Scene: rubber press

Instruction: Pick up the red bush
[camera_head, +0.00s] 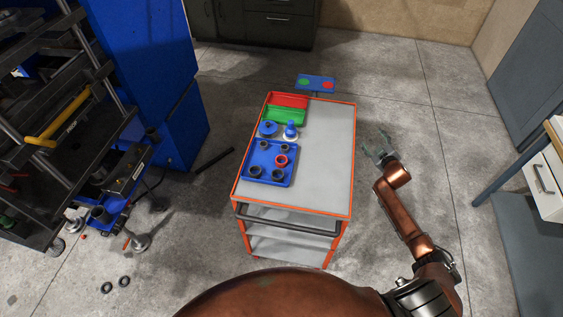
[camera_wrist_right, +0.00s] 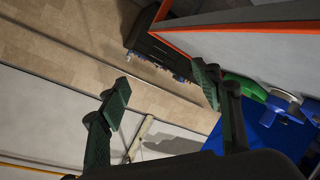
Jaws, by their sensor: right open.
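The red bush (camera_head: 281,161) is a small red ring in the blue tray (camera_head: 262,181) on the cart, among several dark bushes. My right gripper (camera_head: 377,146) is open and empty, to the right of the cart and apart from the red bush. In the right wrist view, my right gripper's two fingers (camera_wrist_right: 166,90) stand wide apart with nothing between them. My left gripper is in neither view.
The cart top (camera_head: 328,165) is clear on its right side. A red bin (camera_head: 289,100), a green bin (camera_head: 284,115) and blue press parts (camera_head: 291,130) stand behind the tray. A button panel (camera_head: 316,83) is at the far edge. A machine fills the left.

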